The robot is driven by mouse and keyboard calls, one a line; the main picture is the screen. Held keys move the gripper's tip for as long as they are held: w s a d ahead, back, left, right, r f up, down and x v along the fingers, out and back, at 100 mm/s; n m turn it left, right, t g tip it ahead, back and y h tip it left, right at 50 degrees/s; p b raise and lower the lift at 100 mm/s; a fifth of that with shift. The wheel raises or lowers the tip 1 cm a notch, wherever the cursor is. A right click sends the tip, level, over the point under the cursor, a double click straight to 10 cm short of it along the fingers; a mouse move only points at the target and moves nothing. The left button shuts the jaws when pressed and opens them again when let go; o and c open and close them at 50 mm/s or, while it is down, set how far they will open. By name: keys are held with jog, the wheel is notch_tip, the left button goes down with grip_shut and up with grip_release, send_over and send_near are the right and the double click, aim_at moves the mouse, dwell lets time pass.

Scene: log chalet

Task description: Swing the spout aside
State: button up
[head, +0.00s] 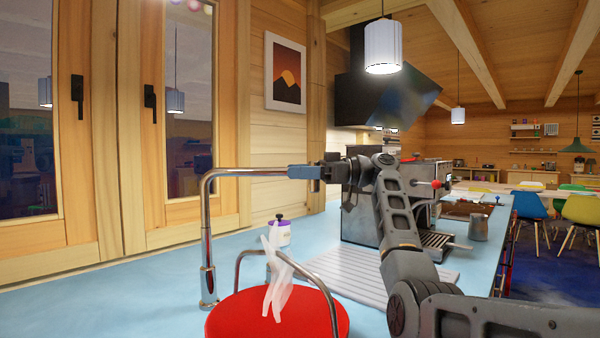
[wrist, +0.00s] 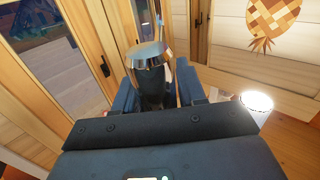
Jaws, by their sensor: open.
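The chrome tap's spout (head: 242,172) rises from a post on the blue counter and bends to the right, level, over the red basin (head: 222,322). My gripper (head: 304,172) is at the spout's far end. In the wrist view the shiny spout end (wrist: 150,56) sits between the two dark fingers of my gripper (wrist: 157,88), which are apart on either side of it. Whether either finger touches it, I cannot tell. The fingers partly hide the spout's tip in the head view.
A chrome arched rail (head: 322,285) and a pale translucent shape (head: 276,285) stand at the basin. A purple-lidded jar (head: 279,234) and a ribbed drainer (head: 350,275) lie beyond. A coffee machine (head: 365,215) stands behind my arm. Windows line the left; the left counter is clear.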

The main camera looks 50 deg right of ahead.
jog(key=shift+o, duration=0.5)
jog(key=shift+s, duration=0.1)
jog(key=v, duration=0.7)
jog(key=shift+s+d+b, duration=0.25)
jog(key=shift+d+b, duration=0.05)
jog(key=shift+b, duration=0.15)
